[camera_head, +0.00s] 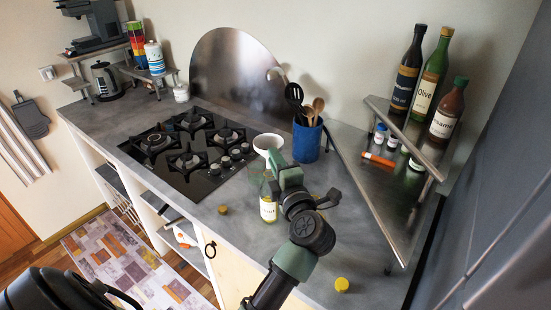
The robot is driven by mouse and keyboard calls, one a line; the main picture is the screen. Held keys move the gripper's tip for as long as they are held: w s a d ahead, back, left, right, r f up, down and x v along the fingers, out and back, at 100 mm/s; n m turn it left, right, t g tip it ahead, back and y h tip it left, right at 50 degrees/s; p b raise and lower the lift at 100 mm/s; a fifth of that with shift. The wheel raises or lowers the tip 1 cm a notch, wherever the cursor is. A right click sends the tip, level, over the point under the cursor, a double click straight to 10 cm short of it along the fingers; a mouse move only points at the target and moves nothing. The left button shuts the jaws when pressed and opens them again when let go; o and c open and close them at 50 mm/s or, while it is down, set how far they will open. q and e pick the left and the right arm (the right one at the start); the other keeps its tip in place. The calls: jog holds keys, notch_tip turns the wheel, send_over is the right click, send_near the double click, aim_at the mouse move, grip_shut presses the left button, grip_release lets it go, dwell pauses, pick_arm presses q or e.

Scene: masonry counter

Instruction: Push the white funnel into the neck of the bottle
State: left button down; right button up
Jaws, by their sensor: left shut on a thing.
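The white funnel (267,142) shows as a wide bowl, open side up, above the counter right of the hob. My left gripper (277,168) is shut on the funnel just below its bowl. The bottle (268,209), with a pale label and see-through glass, stands on the counter below the funnel and gripper. The gripper hides the funnel's stem and part of the bottle's top, so I cannot tell whether the stem is in the neck. My right gripper is not in view.
A blue utensil pot (307,141) stands close behind the gripper. The black gas hob (188,150) is to the left. A metal corner shelf (385,185) with tall bottles is to the right. Yellow caps lie at the counter's front (342,285) and near its edge (223,210).

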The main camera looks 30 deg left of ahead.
pick_arm(q)
jog(key=shift+p, duration=0.3)
dwell(0.5)
dwell(0.6)
jog(key=shift+p, duration=0.3)
jog(key=shift+f+b, duration=1.2)
jog(key=shift+f, duration=0.85)
jog(key=c, duration=1.3)
grip_release()
jog(key=shift+d, duration=0.1)
